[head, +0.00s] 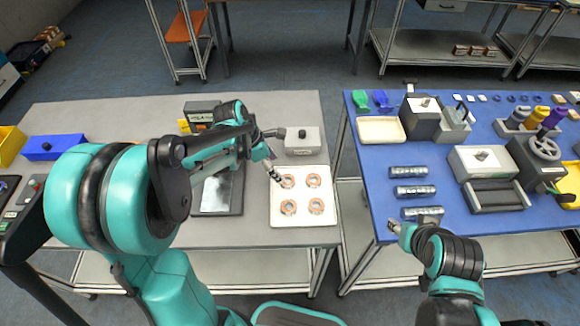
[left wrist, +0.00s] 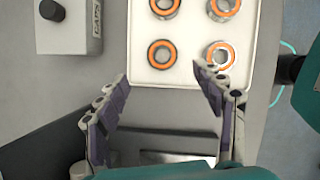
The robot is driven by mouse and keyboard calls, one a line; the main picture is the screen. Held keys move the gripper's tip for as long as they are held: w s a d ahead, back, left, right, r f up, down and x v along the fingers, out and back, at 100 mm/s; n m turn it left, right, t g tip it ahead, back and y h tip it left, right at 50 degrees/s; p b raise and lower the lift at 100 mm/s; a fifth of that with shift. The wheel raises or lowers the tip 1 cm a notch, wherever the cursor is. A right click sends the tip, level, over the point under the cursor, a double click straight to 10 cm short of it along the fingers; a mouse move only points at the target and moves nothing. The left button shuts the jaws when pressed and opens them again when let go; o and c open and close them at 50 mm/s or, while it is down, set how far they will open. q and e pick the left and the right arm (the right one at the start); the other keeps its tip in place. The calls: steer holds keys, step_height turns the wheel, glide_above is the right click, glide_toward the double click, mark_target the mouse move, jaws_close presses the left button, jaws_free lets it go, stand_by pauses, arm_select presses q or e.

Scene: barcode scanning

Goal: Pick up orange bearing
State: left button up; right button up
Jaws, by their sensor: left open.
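Several orange-ringed bearings lie flat in two rows in a white tray (head: 302,194) on the grey table. In the left wrist view the tray (left wrist: 192,28) fills the top. One bearing (left wrist: 162,53) is near the open space between my fingers, and another bearing (left wrist: 220,55) is partly covered by the right-hand fingertip. My left gripper (left wrist: 162,75) is open and empty, its fingers spread at the tray's edge. In the head view my left gripper (head: 275,173) is at the tray's upper left, above or beside a bearing (head: 287,181). My right gripper (head: 396,227) is by the blue table's front edge; its jaws are unclear.
A grey box with a black knob (head: 302,140) stands behind the tray. A dark flat device (head: 217,195) lies left of it. A gap separates the grey table from the blue table (head: 375,165), which holds metal cylinders (head: 410,191) and machines.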

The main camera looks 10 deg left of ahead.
mark_target(287, 182)
arm_select(q)
steer(key=x, duration=0.1)
steer(key=b+x, duration=0.1)
steer(key=shift+s+d+f, duration=0.15)
steer(key=shift+f, duration=0.2)
steer(key=b+x, duration=0.1)
steer(key=x, duration=0.4)
steer(key=shift+b, duration=0.4)
steer(key=c, duration=1.3)
